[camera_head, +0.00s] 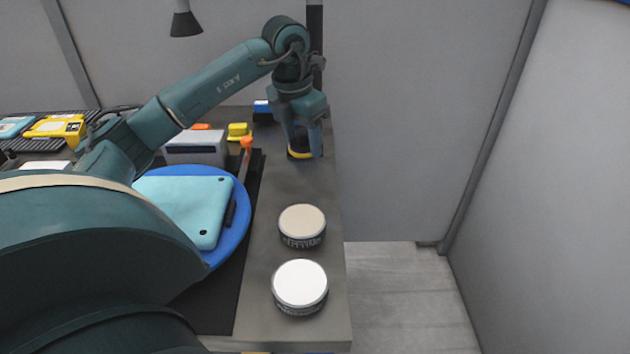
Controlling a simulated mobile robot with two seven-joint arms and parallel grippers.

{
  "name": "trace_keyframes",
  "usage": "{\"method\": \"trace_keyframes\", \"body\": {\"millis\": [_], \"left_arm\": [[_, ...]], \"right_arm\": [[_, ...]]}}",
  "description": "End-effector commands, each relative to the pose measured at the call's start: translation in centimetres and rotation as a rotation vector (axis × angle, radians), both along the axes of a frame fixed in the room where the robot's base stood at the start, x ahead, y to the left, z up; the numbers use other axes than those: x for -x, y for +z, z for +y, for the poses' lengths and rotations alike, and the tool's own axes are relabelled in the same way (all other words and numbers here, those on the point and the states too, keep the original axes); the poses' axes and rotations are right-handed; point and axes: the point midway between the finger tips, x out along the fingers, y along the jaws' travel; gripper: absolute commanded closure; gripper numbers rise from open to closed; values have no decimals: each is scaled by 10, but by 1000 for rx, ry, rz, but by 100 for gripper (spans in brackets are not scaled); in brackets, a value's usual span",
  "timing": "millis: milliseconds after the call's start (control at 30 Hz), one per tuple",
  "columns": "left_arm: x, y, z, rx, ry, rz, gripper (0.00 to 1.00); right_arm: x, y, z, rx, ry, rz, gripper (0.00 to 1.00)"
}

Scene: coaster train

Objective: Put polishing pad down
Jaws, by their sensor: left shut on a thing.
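My left gripper (304,128) points down over the back right of the table, near its right edge. It is shut on the polishing pad (300,154), a small piece with a yellow band low down, partly hidden by the fingers. The pad is at or just above the grey tabletop (262,240); I cannot tell if it touches. My right gripper is not in view.
Two round tins, one beige-topped (302,222) and one white-topped (300,284), stand at the front right. A light-blue flat part (195,205) lies on a blue disc (240,228). A grey box (195,148), yellow block (238,131) and orange-topped item (246,143) stand behind.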

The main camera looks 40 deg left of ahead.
Motion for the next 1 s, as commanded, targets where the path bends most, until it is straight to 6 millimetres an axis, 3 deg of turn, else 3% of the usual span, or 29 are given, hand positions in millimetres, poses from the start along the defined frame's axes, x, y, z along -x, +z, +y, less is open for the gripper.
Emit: {"method": "trace_keyframes", "body": {"millis": [200, 433, 600, 1000], "left_arm": [[1, -41, 0, -2, -2, 4, 68], [1, -59, 0, -1, -3, 1, 68], [1, -84, 0, -1, -3, 3, 68], [0, -91, 0, -1, -4, -1, 68]], "right_arm": [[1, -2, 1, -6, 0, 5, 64], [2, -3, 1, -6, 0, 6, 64], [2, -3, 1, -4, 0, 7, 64], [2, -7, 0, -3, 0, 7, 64]]}}
